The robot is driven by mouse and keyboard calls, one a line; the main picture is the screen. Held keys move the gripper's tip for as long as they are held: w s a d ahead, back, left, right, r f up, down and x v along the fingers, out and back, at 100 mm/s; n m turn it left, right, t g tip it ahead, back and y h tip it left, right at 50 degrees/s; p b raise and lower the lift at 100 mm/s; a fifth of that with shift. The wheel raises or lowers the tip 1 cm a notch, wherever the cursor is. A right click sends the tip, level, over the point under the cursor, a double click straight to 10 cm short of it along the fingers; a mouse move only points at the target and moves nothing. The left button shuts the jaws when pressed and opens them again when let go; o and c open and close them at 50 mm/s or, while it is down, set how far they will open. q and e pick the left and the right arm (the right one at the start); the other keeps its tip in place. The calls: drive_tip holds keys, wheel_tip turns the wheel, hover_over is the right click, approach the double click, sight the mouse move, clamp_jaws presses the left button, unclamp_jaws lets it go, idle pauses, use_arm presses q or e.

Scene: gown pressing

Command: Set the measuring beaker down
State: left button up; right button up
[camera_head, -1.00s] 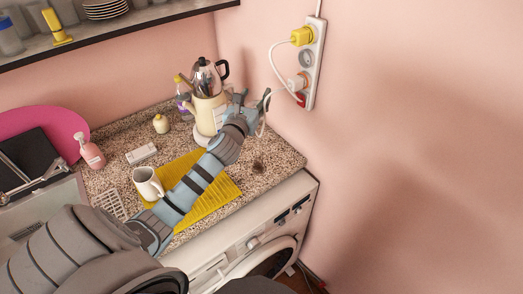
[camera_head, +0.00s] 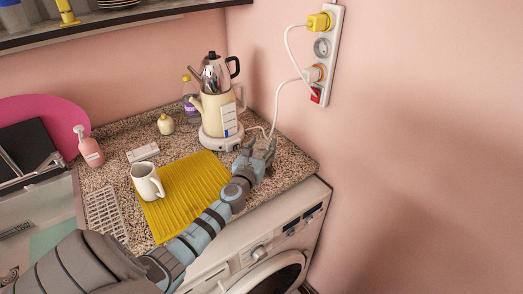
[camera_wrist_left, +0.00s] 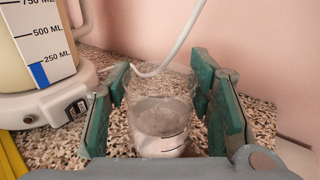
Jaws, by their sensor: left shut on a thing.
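The measuring beaker (camera_wrist_left: 160,125) is clear, with black marks and some clear liquid inside. It is upright between the green-padded fingers of my left gripper (camera_wrist_left: 162,108), which is shut on it. In the head view my left gripper (camera_head: 258,154) is at the right end of the speckled counter (camera_head: 283,166), right of the yellow mat and in front of the kettle. The beaker cannot be made out clearly there. Whether its base touches the counter cannot be told. My right gripper is not in view.
A cream kettle (camera_head: 212,117) on a white base stands behind my gripper; its cord runs to the wall socket strip (camera_head: 323,50). A white mug (camera_head: 147,182) stands on the yellow mat (camera_head: 190,200). Bare counter lies around the gripper, near the front edge.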

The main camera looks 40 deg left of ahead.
use_arm(q)
drive_tip(key=shift+f, duration=0.15)
drive_tip(key=o, duration=1.5)
drive_tip(key=shift+w, duration=0.1)
drive_tip(key=shift+r, duration=0.3)
drive_tip(key=p+v, duration=0.1)
drive_tip(key=v, duration=1.1)
